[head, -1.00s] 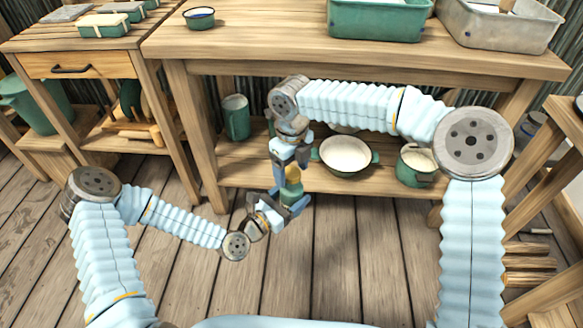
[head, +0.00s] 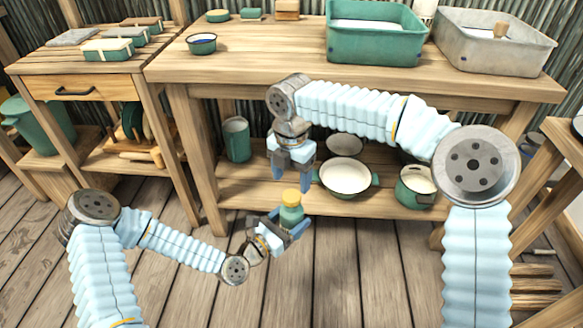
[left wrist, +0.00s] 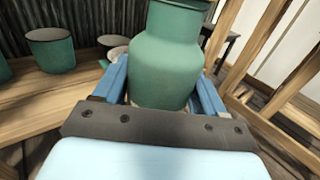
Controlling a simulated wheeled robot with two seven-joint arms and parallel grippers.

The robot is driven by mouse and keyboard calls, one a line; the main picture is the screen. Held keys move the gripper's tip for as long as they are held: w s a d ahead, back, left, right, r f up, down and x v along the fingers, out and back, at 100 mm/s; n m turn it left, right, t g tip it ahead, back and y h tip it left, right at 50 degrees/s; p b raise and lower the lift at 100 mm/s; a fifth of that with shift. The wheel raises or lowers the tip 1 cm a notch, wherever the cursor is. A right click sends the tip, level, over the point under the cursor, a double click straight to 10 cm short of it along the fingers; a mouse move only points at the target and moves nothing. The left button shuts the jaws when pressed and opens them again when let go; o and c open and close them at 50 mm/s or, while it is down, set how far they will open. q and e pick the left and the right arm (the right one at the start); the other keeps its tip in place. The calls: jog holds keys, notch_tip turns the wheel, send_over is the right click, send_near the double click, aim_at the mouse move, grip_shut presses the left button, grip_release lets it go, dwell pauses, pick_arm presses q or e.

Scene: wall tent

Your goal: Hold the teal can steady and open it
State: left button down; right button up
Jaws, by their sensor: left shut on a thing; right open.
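The teal can (head: 291,216) has a narrow shoulder and a yellow top (head: 291,196). It stands roughly upright in my left gripper (head: 287,233), which is shut on its body in front of the workbench's lower shelf. In the left wrist view the can (left wrist: 165,65) fills the middle between the blue fingers, and its top is cut off by the frame edge. My right gripper (head: 292,182) is open and empty, pointing down just above the yellow top, its fingers spread apart.
The workbench (head: 260,68) carries a teal tub (head: 375,52), a grey tub (head: 495,60) and a small bowl (head: 202,43). Plank floor is clear in front.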

aim_at(291, 196)
jog(key=m, duration=0.6)
jog(key=shift+r, duration=0.35)
jog(key=m, duration=0.6)
jog(key=shift+r+m, duration=0.25)
jog(key=shift+m, duration=0.05)
jog(key=m, duration=0.5)
jog(key=shift+r+m, duration=0.3)
jog(key=shift+m, duration=0.1)
jog(key=m, duration=0.5)
jog(key=shift+r+m, duration=0.25)
jog(key=shift+m, duration=0.85)
notch_tip(291, 196, down, 8)
jog(key=shift+r, duration=0.1)
jog(key=c, duration=1.1)
jog(key=n, duration=0.6)
